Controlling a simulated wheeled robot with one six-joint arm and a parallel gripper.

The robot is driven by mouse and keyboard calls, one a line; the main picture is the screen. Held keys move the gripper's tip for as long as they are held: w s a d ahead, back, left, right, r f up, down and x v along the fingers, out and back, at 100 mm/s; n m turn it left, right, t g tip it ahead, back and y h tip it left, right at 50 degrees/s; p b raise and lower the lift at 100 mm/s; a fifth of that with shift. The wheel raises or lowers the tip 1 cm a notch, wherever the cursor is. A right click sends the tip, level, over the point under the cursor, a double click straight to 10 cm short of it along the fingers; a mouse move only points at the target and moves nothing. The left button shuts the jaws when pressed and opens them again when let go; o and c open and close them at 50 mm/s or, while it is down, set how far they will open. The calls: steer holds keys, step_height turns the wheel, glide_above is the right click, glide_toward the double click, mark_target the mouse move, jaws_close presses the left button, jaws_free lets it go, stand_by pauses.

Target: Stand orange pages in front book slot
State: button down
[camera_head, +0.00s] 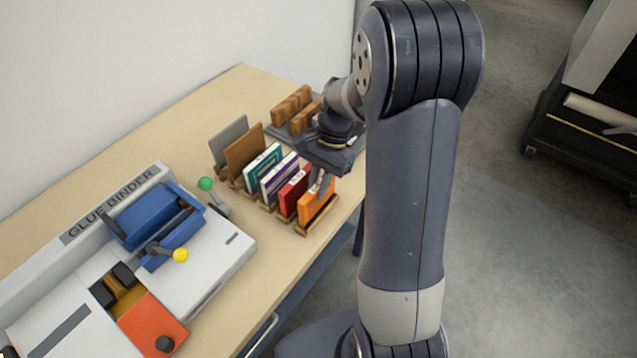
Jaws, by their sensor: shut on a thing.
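The orange pages (316,206) stand upright at the front end of the wooden book rack (301,232), in its front slot as far as I can see. My gripper (320,186) is above that end, pointing down, and is shut on the top of the orange pages. The fingers hide part of the top edge. A red book (292,192) stands in the slot just behind, close to the orange pages.
A purple-and-white book (279,177), a teal book (262,165), a brown board (244,148) and a grey board (229,140) fill slots farther back. Wooden blocks (291,104) stand behind. A glue binder (200,250) with levers is at left. The table's front edge is close.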

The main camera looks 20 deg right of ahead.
steer(key=shift+f+b, duration=0.35)
steer(key=shift+f, duration=0.25)
steer(key=c, duration=1.6)
jaws_free()
steer(key=shift+c, duration=0.2)
steer(key=p+v, duration=0.9)
steer(key=v, duration=0.2)
steer(key=shift+r, duration=0.1)
steer(key=shift+a, duration=0.1)
steer(key=b+x, duration=0.6)
steer(key=x, duration=0.1)
steer(key=shift+f, duration=0.35)
steer(key=shift+s+a+f+b, duration=0.15)
steer(key=shift+a+f+b, duration=0.05)
steer(key=shift+f+b, duration=0.4)
steer(key=shift+r, duration=0.15)
